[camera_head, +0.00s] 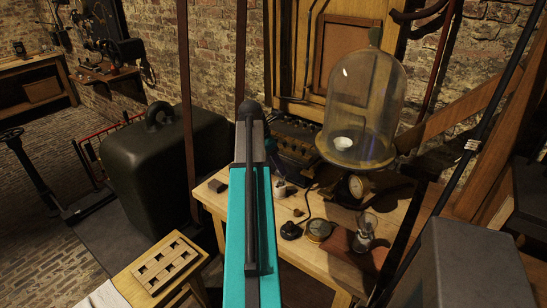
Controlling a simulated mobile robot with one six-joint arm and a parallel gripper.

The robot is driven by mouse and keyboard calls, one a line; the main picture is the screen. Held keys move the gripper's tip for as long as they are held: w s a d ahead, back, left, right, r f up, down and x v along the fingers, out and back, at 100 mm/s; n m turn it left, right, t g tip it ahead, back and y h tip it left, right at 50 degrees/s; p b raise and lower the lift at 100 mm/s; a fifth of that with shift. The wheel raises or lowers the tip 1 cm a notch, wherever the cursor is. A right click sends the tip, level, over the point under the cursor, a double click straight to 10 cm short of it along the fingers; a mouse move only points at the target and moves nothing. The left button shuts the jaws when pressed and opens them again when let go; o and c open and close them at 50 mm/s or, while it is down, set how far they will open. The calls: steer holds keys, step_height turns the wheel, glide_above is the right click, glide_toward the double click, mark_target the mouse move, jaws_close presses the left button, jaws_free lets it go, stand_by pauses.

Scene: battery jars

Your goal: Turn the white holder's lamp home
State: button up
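My teal and black arm link rises through the middle of the view and covers part of the wooden table (300,250). My gripper cannot be made out. Just right of the arm, a small pale piece (281,190) stands on the table, partly hidden; I cannot tell whether it is the white holder. A small clear glass piece (368,221) stands upright on a base near the table's right side; whether it is a lamp is unclear.
A dark round knob (291,230) with a cable and a round brass-rimmed dial (319,231) lie on the table. A gauge (354,186) sits under the bell jar. A wooden rack with holes (166,268) is lower left, a large dark case (165,165) behind it. A grey box (465,265) is lower right.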

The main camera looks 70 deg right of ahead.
mark_target(280, 177)
steer(key=shift+p+x, duration=0.7)
steer(key=shift+x, duration=2.85)
steer(key=shift+r, duration=0.1)
steer(key=c, duration=1.2)
steer(key=shift+m, duration=0.3)
steer(key=shift+r+m+y+p, duration=0.1)
steer(key=shift+m+y+p, duration=0.2)
steer(key=shift+m+p, duration=0.25)
steer(key=shift+s+a+m+g+y+p, duration=0.15)
steer(key=shift+m+g+y+p, duration=0.2)
steer(key=shift+m, duration=0.9)
steer(key=shift+s+a+m+g+y+p, duration=0.15)
steer(key=shift+m+y+p, duration=0.3)
steer(key=shift+m, duration=0.75)
